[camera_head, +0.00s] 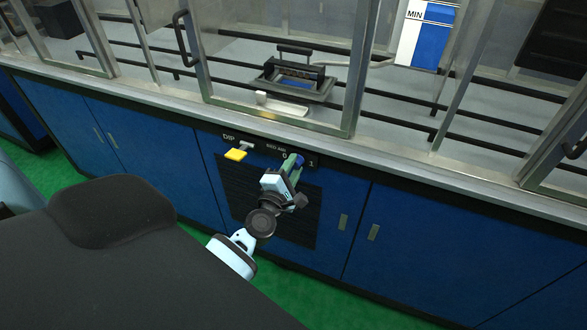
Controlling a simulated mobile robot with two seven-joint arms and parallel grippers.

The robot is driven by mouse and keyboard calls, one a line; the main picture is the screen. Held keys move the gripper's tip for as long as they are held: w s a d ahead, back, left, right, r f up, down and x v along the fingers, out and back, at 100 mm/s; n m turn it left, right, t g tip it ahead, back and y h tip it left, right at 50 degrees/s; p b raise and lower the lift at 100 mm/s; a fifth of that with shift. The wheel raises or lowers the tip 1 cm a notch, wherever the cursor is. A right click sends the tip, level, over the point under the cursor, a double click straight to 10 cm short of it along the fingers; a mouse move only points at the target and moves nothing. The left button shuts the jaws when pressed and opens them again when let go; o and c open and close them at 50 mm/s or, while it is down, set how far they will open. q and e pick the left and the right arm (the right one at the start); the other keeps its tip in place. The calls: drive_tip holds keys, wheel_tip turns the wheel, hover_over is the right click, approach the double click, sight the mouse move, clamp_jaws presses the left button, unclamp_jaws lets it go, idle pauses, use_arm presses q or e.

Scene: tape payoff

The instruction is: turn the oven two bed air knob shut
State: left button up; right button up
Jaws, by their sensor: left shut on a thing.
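My left gripper (295,168) reaches up to the small black control panel (265,148) on the front of the blue cabinet. Its fingers are shut at the panel's right part, under the words "BED AIR" and beside the marks "0" and "1". They are closed on the bed air knob, which is mostly hidden behind them. I cannot tell which mark the knob points to. My right gripper is not in view.
A dark louvred grille (240,190) lies below the panel. Metal-framed glass doors and a grey ledge (400,153) run above. Green floor lies in front.

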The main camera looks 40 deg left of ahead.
use_arm(q)
drive_tip(key=shift+w+r+n, duration=0.1)
drive_tip(key=shift+r+n, duration=0.15)
drive_tip(key=shift+n, duration=0.35)
drive_tip(key=o, duration=0.9)
drive_tip(key=shift+o, duration=0.2)
drive_tip(key=shift+f, duration=0.15)
drive_tip(key=shift+s+d+f, duration=0.1)
drive_tip(key=shift+s+d, duration=0.05)
drive_tip(key=shift+s, duration=0.4)
drive_tip(key=v, duration=0.6)
drive_tip(key=shift+s+b, duration=0.3)
drive_tip(key=shift+b, duration=0.05)
drive_tip(key=shift+d, duration=0.1)
